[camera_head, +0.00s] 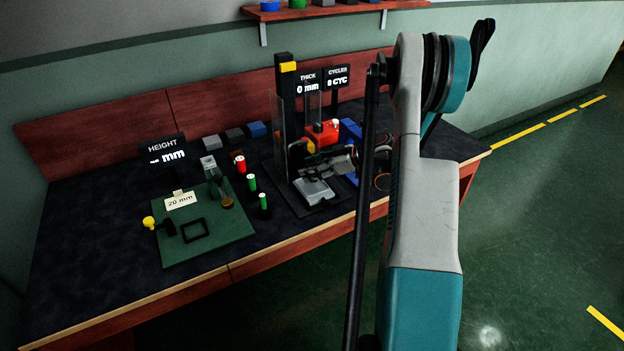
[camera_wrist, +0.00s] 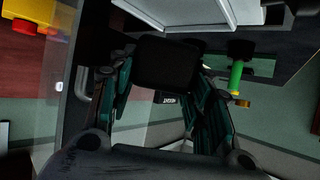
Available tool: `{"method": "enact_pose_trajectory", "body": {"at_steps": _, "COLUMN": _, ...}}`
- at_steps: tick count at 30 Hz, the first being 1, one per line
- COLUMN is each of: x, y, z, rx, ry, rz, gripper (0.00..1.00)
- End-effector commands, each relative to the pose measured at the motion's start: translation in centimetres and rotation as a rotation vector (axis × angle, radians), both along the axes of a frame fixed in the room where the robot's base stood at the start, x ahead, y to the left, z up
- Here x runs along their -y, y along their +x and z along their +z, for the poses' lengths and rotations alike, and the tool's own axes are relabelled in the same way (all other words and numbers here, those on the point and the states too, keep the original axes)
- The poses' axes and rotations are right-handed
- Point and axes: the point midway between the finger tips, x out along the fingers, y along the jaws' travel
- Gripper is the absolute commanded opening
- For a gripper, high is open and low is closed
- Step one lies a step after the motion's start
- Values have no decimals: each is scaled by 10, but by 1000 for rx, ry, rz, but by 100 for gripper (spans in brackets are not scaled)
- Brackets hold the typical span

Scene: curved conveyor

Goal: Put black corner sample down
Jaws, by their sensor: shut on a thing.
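The black corner sample (camera_wrist: 166,62) is a dark block between the fingertips of my gripper (camera_wrist: 165,76) in the wrist view. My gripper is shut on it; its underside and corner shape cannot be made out. In the head view my gripper (camera_head: 322,160) is beside the clear panels of the thickness station and above its pale metal plate (camera_head: 316,191). The sample is too dark there to pick out surely. I cannot tell whether it touches the plate.
The dark bench holds a green mat (camera_head: 215,243) with a black square frame (camera_head: 195,230) and a "20 mm" card. Several green and red capped cylinders (camera_head: 251,183) stand between mat and station. A red device (camera_head: 324,131) is behind. Bare bench lies at far left.

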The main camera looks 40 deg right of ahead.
Motion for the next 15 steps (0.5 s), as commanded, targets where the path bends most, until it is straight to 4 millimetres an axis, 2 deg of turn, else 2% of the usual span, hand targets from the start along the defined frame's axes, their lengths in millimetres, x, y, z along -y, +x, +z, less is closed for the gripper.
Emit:
{"method": "enact_pose_trajectory", "body": {"at_steps": 3, "x": 0, "y": 0, "z": -21, "rx": 0, "ry": 0, "rz": 0, "gripper": 21}}
{"method": "enact_pose_trajectory", "body": {"at_steps": 6, "x": 0, "y": 0, "z": -33, "rx": 0, "ry": 0, "rz": 0, "gripper": 21}}
{"method": "enact_pose_trajectory", "body": {"at_steps": 15, "x": 0, "y": 0, "z": -34, "rx": 0, "ry": 0, "rz": 0, "gripper": 21}}
